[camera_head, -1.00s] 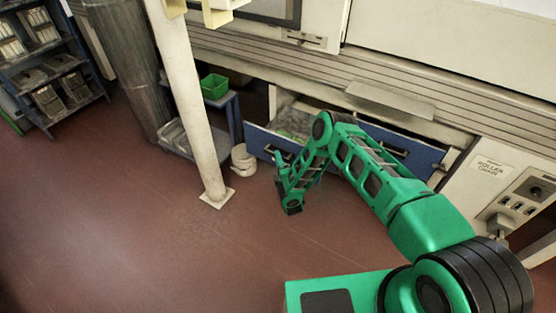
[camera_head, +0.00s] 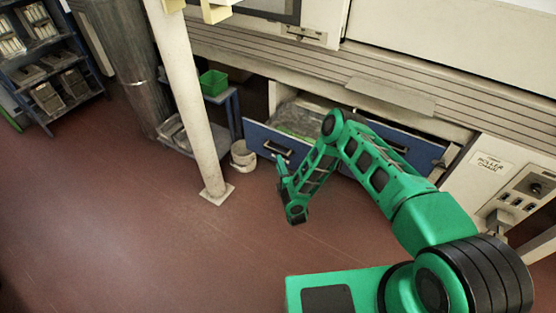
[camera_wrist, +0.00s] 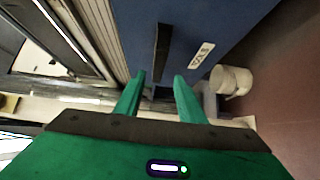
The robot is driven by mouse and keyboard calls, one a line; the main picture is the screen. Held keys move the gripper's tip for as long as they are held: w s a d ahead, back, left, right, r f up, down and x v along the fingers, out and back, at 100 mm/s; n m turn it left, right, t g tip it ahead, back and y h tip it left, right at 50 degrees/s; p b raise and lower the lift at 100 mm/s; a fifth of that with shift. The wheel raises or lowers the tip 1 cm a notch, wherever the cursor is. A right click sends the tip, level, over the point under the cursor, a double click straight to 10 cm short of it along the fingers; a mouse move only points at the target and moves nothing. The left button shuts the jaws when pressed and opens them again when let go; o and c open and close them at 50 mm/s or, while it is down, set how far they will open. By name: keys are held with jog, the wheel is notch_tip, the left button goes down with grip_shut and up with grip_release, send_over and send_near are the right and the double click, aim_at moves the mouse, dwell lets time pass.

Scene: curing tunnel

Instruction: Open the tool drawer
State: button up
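The tool drawer (camera_head: 257,134) stands pulled out of the cabinet under the machine, and part of its inside shows from above. Its blue front carries a dark bar handle (camera_head: 276,148). In the wrist view the blue front (camera_wrist: 225,18), the black handle (camera_wrist: 163,45) and a white label (camera_wrist: 202,55) reading roughly "TOOLS" are close. My gripper (camera_wrist: 160,79) is open, with its two green fingers apart. The handle's near end lies between the fingertips in the picture, but no grip on it shows. In the head view my gripper (camera_head: 282,167) is just below the handle. My arm hides the drawer's right part.
A second blue front (camera_head: 405,146) is right of the drawer. A white bucket (camera_head: 243,155) stands on the floor at left, beside a pale post (camera_head: 195,110). A small table holds a green bin (camera_head: 214,83). The red floor in front is clear.

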jog(key=s, duration=0.2)
jog(key=s+d, duration=0.1)
jog(key=s, duration=0.1)
jog(key=shift+s, duration=0.4)
